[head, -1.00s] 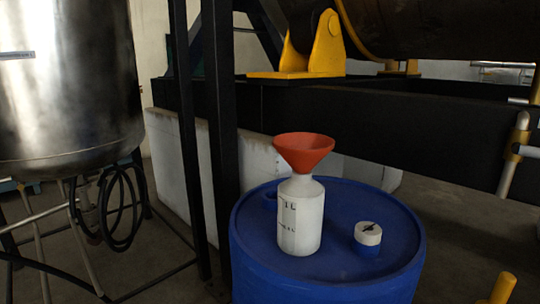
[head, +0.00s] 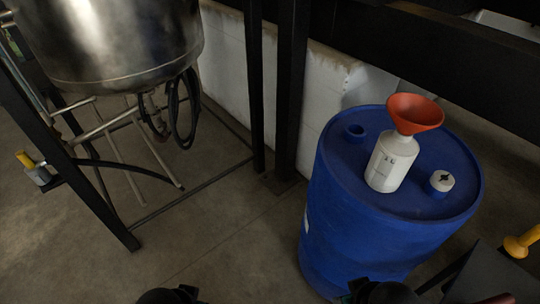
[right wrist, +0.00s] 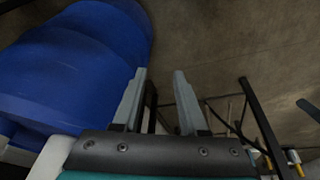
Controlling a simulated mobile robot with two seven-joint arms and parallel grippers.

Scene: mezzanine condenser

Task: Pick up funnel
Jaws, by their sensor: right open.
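An orange-red funnel (head: 414,113) sits in the mouth of a white bottle (head: 391,163) in the head view. The bottle stands upright on top of a blue drum (head: 340,235). In the right wrist view my right gripper (right wrist: 162,75) is open and empty, its two grey fingers apart. The drum's side (right wrist: 65,65) shows to the left of the fingers, and the funnel and bottle are not in that view. Dark parts of my arms show at the bottom edge of the head view, but no left gripper fingers can be made out.
A white-topped cap (head: 441,181) is on the drum beside the bottle. A steel tank (head: 115,40) on a frame with a hanging black hose (head: 188,110) stands at the left. Dark posts (head: 291,90) rise behind the drum. The concrete floor (head: 235,235) between frame and drum is clear.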

